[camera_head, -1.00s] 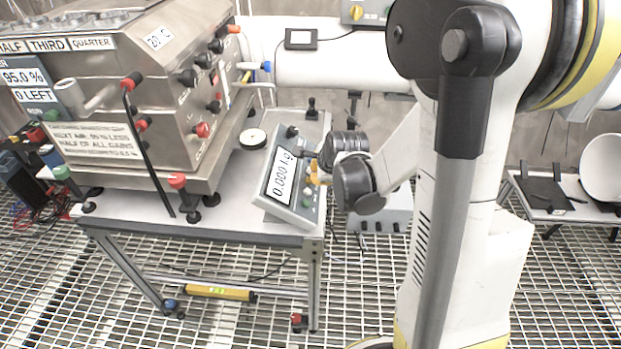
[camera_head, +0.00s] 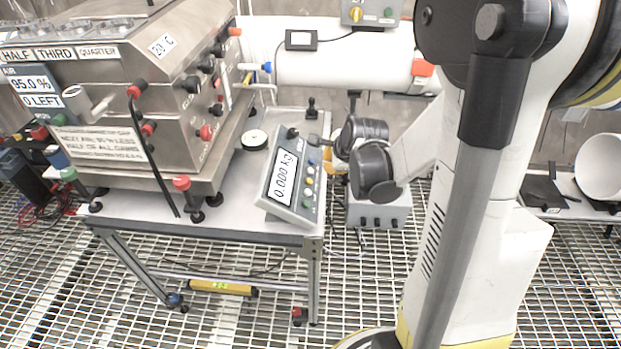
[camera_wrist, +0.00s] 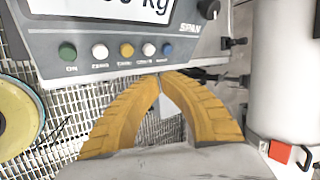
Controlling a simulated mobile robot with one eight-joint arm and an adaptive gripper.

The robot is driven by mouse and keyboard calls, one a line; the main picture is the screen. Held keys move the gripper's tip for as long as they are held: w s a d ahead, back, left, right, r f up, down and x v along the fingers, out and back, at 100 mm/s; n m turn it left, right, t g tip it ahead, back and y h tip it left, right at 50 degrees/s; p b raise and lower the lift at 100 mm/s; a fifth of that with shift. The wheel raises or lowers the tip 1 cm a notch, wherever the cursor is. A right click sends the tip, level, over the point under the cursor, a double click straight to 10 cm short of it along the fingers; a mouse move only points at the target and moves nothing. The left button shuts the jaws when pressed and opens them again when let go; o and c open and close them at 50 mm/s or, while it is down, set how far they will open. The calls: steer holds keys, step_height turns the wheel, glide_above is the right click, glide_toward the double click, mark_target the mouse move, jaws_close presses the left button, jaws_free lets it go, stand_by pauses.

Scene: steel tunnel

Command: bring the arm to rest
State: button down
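My arm (camera_head: 482,190) stands at the right in the head view, its wrist bent toward the cart. My gripper (camera_wrist: 160,76) shows in the wrist view as two ribbed yellow fingers whose tips meet, with nothing clearly held. In the head view it is mostly hidden behind my dark wrist joints, just right of the scale display (camera_head: 291,182). In the wrist view the display's button panel (camera_wrist: 110,62) lies just beyond the fingertips. I cannot tell whether they touch it.
A steel chamber (camera_head: 160,90) with knobs and levers stands on the wheeled cart (camera_head: 190,228) at left. A grey box (camera_head: 378,212) sits behind my wrist. A white pipe (camera_head: 340,66) crosses the back. A side table with a white dish (camera_head: 600,168) stands at right. Grating floor is open in front.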

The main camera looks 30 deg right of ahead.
stand_by(0.6)
steer(key=s+a+r+n, duration=0.6)
steer(key=s+a+n, duration=0.3)
steer(key=n, duration=0.2)
steer(key=s+a+r+n+y, duration=0.1)
steer(key=s+a+r+n, duration=0.5)
steer(key=n, duration=0.5)
steer(key=s+a, duration=0.2)
steer(key=shift+s+a+r+n, duration=0.25)
steer(key=shift+s+a+n, duration=0.05)
steer(key=shift+s+a, duration=0.1)
